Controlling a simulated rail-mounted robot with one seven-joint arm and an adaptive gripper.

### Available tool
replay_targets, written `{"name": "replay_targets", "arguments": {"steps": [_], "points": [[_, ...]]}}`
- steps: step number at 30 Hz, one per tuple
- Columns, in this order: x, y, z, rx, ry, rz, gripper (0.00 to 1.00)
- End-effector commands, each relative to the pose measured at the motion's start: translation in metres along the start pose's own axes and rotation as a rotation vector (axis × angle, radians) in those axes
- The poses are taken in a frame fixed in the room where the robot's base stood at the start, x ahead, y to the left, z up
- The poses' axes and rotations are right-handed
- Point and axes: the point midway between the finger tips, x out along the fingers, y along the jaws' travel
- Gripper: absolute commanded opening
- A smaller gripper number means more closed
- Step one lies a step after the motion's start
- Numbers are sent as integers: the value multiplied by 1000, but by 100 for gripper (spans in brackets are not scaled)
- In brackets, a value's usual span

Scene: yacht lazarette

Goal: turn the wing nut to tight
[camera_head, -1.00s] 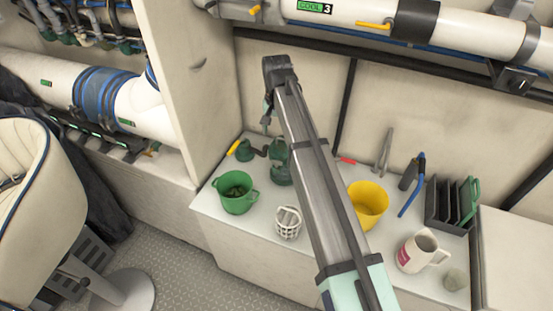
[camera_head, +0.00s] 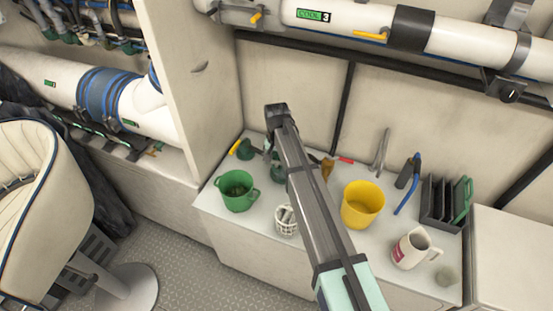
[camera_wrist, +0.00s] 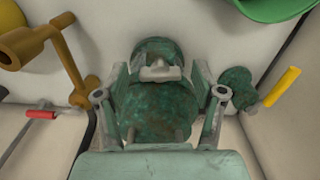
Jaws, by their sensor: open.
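A worn green fitting with a dome-shaped body (camera_wrist: 155,108) is straight below my gripper in the wrist view. A pale grey winged piece, which looks like the wing nut (camera_wrist: 158,71), sits across its middle. My gripper (camera_wrist: 160,80) is open, with one finger on each side of the fitting and the winged piece. Gaps show between the fingers and the winged piece, and I see no clear contact. In the head view the green fitting (camera_head: 279,170) is partly hidden behind my arm, and my fingertips cannot be made out clearly.
A yellow-handled green valve (camera_wrist: 240,88) stands close on the right in the wrist view. A brown cranked piece (camera_wrist: 28,45) and a red-handled tool (camera_wrist: 40,115) are left.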

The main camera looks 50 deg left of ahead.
Motion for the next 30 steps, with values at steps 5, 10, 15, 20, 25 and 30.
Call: {"name": "replay_targets", "arguments": {"steps": [5,10,15,20,25,30], "points": [[1,0,0,0,0,0,69],[1,0,0,0,0,0,33],[1,0,0,0,0,0,9],[3,0,0,42,0,0,9],[3,0,0,125,-1,1,9],[2,0,0,135,-1,1,9]]}}
